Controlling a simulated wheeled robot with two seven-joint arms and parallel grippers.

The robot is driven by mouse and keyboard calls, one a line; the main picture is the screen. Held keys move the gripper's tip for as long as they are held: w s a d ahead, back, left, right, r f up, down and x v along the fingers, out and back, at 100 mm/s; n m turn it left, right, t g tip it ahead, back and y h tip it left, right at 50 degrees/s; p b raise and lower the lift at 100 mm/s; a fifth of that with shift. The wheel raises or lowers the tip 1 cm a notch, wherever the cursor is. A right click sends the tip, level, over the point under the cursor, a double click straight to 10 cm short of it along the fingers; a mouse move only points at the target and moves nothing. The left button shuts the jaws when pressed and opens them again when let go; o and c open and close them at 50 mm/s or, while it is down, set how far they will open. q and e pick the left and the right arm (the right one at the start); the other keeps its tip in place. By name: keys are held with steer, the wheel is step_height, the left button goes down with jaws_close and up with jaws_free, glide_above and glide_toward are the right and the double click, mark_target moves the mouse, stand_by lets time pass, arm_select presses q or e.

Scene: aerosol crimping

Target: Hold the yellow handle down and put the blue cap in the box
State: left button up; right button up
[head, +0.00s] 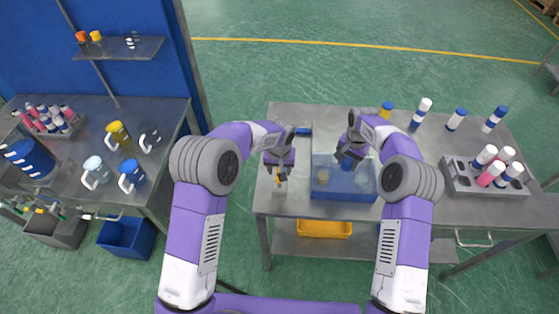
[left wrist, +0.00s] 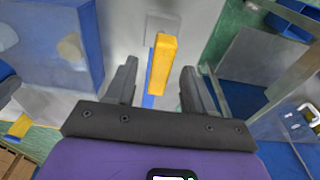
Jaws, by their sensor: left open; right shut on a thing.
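The yellow handle (left wrist: 162,65) stands between the open fingers of my left gripper (left wrist: 160,85) in the left wrist view; I cannot tell whether they touch it. In the head view my left gripper (head: 279,172) is over the yellow handle (head: 278,181) at the table's left part, partly hiding it. My right gripper (head: 349,156) is shut on the blue cap (head: 347,164), over the blue box (head: 345,193). The cap is small and partly hidden by the fingers. The box also shows at the left of the left wrist view (left wrist: 88,50).
A pale round piece (head: 323,174) lies in the box. Several bottles stand at the table's back right, and a grey rack (head: 460,186) holds more. A yellow bin (head: 324,229) sits on the lower shelf. A side table at left holds mugs.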

arm_select(q)
steer(key=shift+w+f, duration=0.15)
steer(key=shift+f, duration=0.8)
steer(key=shift+w+f, duration=0.1)
steer(key=shift+f, duration=0.85)
steer(key=shift+c, duration=0.3)
jaws_close()
